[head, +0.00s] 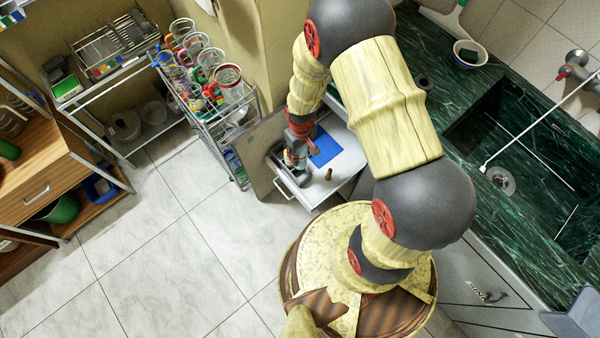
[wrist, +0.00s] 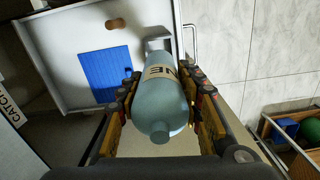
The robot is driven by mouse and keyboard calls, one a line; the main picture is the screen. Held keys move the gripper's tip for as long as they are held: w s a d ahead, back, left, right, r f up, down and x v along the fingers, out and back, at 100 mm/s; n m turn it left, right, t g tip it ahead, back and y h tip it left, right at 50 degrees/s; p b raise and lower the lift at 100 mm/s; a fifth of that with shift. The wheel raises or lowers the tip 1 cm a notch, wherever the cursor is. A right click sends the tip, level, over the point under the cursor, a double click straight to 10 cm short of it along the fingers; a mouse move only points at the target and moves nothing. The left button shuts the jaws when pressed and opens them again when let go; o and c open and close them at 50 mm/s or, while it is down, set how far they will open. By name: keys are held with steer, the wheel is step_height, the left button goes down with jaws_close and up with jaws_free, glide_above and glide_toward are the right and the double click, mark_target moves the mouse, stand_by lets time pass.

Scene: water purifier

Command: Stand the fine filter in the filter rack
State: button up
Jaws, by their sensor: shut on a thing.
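The fine filter is a grey-green bottle (wrist: 163,95) with a pale label on which "NE" shows. My gripper (wrist: 161,76) is shut on its sides, with a finger on either side. The bottle's narrow neck points toward the wrist camera and its far end toward the drawer. A grey, square-sided piece (wrist: 158,44) shows beyond the far end, perhaps the filter rack; the bottle hides most of it. I cannot tell whether they touch. In the head view my gripper (head: 294,160) is at the drawer's left side, and the bottle is barely distinguishable.
The open white drawer (head: 348,165) holds a blue mat (head: 324,148) and a small brown piece (head: 328,174). An open cabinet door (head: 262,150) stands left of it. A wire cart (head: 225,130) with glasses is further left. The tiled floor in front is clear.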

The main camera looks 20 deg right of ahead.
step_height(320, 180, down, 14)
steer(key=b, duration=0.4)
steer(key=shift+r+b, duration=0.2)
steer(key=shift+b, duration=0.2)
steer(key=shift+f, duration=0.15)
steer(key=o, duration=1.3)
